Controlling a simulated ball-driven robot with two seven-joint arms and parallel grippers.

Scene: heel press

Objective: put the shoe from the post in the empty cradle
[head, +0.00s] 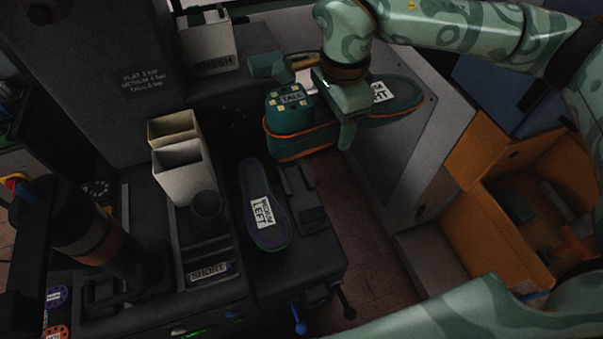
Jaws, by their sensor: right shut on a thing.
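A teal shoe (300,143) with orange edging is held sole up, its toe to the upper right. A block marked TALL (291,97) stands at its heel end, and a partly covered label ending in "HT" is on its sole. My right gripper (338,100) is shut on this shoe around its middle, hiding part of it. A dark sole marked MEDIUM LEFT (264,205) lies on the black machine bed. A dark fixture (300,198) beside it looks bare; I cannot tell whether it is the empty cradle. I cannot make out the post. My left gripper is not in view.
Two open bins (180,160) stand left of the bed, and a bin marked FRESH (210,45) is at the back. A SHORT slot (208,272) is in front. Levers (298,318) stick out at the bed's front. An orange crate (500,215) is at right.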

